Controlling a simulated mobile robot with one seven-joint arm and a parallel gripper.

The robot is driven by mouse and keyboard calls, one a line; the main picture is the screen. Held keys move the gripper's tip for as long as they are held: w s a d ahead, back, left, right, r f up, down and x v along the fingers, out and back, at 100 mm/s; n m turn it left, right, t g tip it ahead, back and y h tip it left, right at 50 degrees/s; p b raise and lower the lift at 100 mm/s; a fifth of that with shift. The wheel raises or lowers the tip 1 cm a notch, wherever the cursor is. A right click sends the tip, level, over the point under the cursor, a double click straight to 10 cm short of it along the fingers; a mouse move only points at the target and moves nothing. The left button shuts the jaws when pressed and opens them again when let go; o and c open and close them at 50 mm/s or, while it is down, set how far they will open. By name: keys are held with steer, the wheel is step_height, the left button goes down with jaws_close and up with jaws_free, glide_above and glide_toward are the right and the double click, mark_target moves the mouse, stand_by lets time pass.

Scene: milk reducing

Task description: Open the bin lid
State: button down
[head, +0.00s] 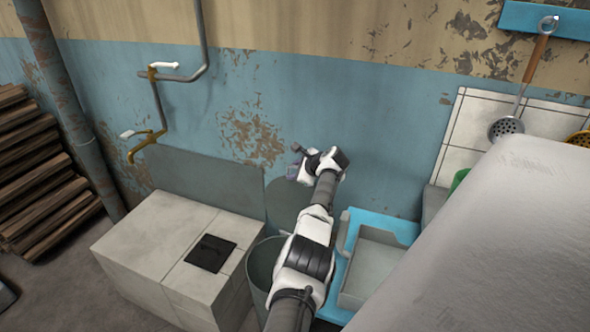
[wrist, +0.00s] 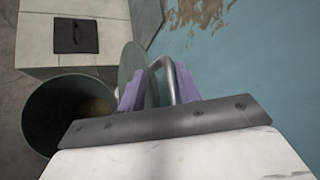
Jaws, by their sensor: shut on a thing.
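The bin (head: 258,262) is a dark grey-green round container beside the white tiled block. Its mouth is open, and the wrist view shows the bin (wrist: 38,112) with something brown inside at the bottom. The bin lid (head: 288,196) is a grey-green disc, off the bin and tilted up on edge near the blue wall. My gripper (head: 299,168) is shut on the lid's handle. In the wrist view the purple fingers of my gripper (wrist: 160,88) are on both sides of the grey metal handle (wrist: 172,78), with the lid (wrist: 129,62) seen nearly edge-on. The fingertips are partly hidden.
The white tiled block (head: 160,245) with a black square plate (head: 211,253) stands left of the bin. A blue stand with a grey basin (head: 372,265) is close on the right. Pipes and a tap (head: 148,140) run along the wall. Stacked wood (head: 40,190) is far left.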

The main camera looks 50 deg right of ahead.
steer(key=shift+s+f, duration=0.2)
steer(key=c, duration=1.5)
jaws_free()
steer(key=shift+d+f, duration=0.1)
steer(key=shift+s+r+p, duration=0.1)
steer(key=shift+r+p, duration=0.3)
steer(key=shift+p, duration=0.45)
steer(key=shift+s+r+p, duration=0.4)
steer(key=shift+r+p, duration=0.1)
steer(key=shift+p, duration=0.75)
steer(key=p+v, duration=0.8)
steer(key=v, duration=0.4)
steer(key=shift+s+f+p, duration=0.15)
steer(key=shift+f+p, duration=0.05)
steer(key=shift+p, duration=0.2)
